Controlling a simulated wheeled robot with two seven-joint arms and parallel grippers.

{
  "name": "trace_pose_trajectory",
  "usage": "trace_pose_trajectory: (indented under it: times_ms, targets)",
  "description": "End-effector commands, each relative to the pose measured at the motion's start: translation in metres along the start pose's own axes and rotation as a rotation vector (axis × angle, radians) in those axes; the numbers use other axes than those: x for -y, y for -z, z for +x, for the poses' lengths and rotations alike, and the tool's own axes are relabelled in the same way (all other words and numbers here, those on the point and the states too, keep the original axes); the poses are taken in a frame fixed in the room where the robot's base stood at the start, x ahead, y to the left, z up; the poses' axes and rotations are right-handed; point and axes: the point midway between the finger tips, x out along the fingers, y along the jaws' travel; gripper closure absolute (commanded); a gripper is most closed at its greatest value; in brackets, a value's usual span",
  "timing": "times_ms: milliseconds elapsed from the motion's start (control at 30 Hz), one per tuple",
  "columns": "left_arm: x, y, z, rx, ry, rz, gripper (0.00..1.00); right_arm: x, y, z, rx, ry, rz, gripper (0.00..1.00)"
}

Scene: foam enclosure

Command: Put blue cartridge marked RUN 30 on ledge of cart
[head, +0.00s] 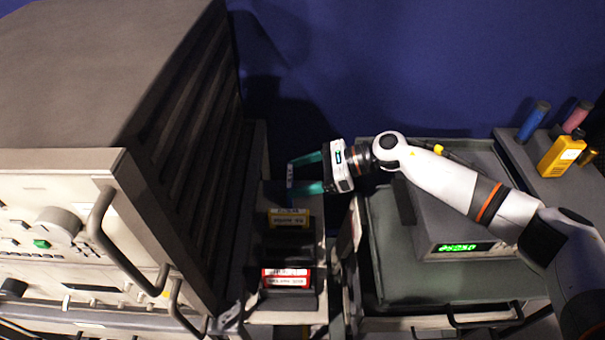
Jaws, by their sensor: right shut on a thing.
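My right gripper (305,174) reaches in from the right, with its teal fingers pointing left. It is shut on a slim cartridge (290,176), seen nearly edge-on with a pale strip at the fingertips. Its colour is hard to tell in the shadow, and I cannot read any RUN 30 marking. The cartridge is at the far end of the narrow ledge (247,262) beside the large instrument; whether it touches anything there is unclear. A yellow-labelled cartridge (289,217) and a red-labelled cartridge (287,278) stand in dark holders nearer to me. My left gripper is not in view.
A large rack instrument (110,90) with handles fills the left. On the right, a cart top (385,275) bears a grey box with a green display (468,247). A yellow handheld device (562,155), a blue cylinder (533,121) and a pink cylinder (576,116) stand at far right.

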Motion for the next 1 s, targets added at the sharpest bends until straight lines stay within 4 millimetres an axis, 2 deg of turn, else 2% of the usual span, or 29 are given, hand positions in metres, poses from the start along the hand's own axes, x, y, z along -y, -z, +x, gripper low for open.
trace_pose_trajectory:
  times_ms: [133,167,267,667,767,1000]
  targets:
    - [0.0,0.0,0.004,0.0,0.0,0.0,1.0,0.0,-0.003,0.001,0.0,0.0,0.0,0.55]
    - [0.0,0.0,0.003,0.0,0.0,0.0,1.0,0.0,-0.002,0.001,0.0,0.0,0.0,0.23]
    - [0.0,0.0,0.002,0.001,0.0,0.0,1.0,0.0,-0.001,0.0,0.0,0.0,0.0,0.07]
    - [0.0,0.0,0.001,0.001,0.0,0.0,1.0,-0.001,-0.001,-0.005,0.001,-0.002,0.001,0.06]
    - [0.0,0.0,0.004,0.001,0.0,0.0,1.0,-0.001,-0.002,-0.02,0.001,-0.004,0.001,0.06]
    - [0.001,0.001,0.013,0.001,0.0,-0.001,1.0,-0.001,-0.002,-0.073,0.001,-0.005,0.002,0.06]
